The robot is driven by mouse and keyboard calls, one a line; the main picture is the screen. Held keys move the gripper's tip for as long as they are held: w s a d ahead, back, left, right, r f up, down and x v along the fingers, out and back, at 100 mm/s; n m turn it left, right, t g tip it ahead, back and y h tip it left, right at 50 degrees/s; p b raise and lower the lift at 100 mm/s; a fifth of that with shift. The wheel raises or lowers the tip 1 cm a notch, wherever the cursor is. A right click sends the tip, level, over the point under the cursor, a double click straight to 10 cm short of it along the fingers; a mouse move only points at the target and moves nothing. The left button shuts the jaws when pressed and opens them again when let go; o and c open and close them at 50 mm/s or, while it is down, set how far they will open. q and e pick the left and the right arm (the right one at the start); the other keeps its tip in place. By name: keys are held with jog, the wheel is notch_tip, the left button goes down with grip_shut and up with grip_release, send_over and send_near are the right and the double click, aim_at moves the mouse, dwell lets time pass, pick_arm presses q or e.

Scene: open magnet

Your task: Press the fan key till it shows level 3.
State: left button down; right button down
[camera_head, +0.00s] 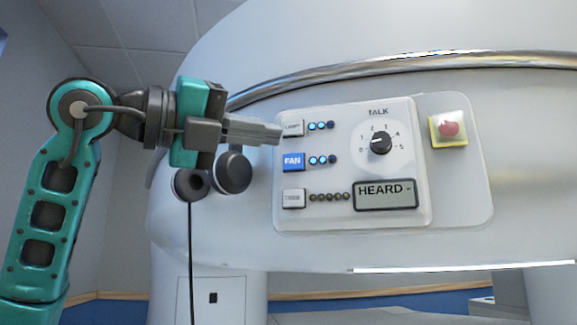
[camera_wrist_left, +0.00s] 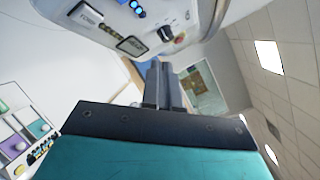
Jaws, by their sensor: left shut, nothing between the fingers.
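The blue FAN key (camera_head: 292,161) sits on the white control panel (camera_head: 345,222), on its left side. Beside it the fan lights (camera_head: 322,160) show two lit blue and the third dark. My left gripper (camera_head: 279,132) is shut and empty, coming in from the left. Its tips are at the left edge of the LAMP key (camera_head: 293,128) in the head view, above the FAN key; I cannot tell whether they touch the panel. In the left wrist view the closed fingers (camera_wrist_left: 162,72) point toward the machine. My right gripper is not in view.
The panel also holds a TALK dial (camera_head: 380,144), a display reading HEARD (camera_head: 385,194) and a TIMER key (camera_head: 293,198). A red button (camera_head: 449,129) on yellow stands to the right. Headphones (camera_head: 233,171) hang below my left gripper. A metal rail (camera_head: 420,65) curves above.

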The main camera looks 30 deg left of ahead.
aim_at(293, 161)
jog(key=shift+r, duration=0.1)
pick_arm(q)
jog(key=w, duration=0.3)
jog(key=w+a+p, duration=0.1)
jog(key=w, duration=0.1)
jog(key=w+p, duration=0.1)
jog(key=w, duration=0.2)
jog(key=shift+w+a, duration=0.3)
jog(key=shift+w, duration=0.05)
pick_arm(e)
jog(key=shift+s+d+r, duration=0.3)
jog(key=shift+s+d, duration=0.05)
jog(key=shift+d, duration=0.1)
pick_arm(q)
jog(key=shift+w+p, duration=0.15)
jog(key=shift+p, duration=0.15)
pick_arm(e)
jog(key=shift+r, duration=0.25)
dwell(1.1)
pick_arm(q)
jog(key=shift+w+a, duration=0.1)
jog(key=shift+w, duration=0.15)
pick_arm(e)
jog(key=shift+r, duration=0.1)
